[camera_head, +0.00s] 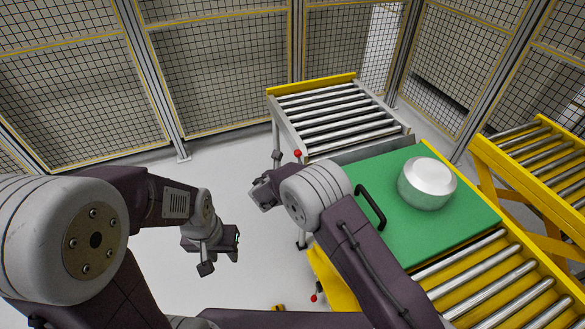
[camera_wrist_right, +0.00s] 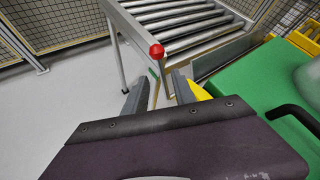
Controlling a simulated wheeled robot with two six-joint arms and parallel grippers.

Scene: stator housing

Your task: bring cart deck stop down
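In the right wrist view the red knob (camera_wrist_right: 156,51) tops a thin stem. My right gripper (camera_wrist_right: 159,95) is open, its two fingers apart. The stem shows between them in the picture; I cannot tell whether they touch it. In the head view the right gripper is partly hidden by its own wrist. My left gripper (camera_head: 206,267) hangs over bare floor, away from the cart; its fingers are unclear.
The green deck (camera_head: 410,235) carries a silver housing (camera_head: 427,184) and has a black handle (camera_head: 371,208). A roller conveyor (camera_head: 335,115) adjoins behind. Another red knob (camera_head: 314,297) is low at the cart's front. Yellow-framed rollers stand right; mesh fencing encloses the cell. Floor at left is clear.

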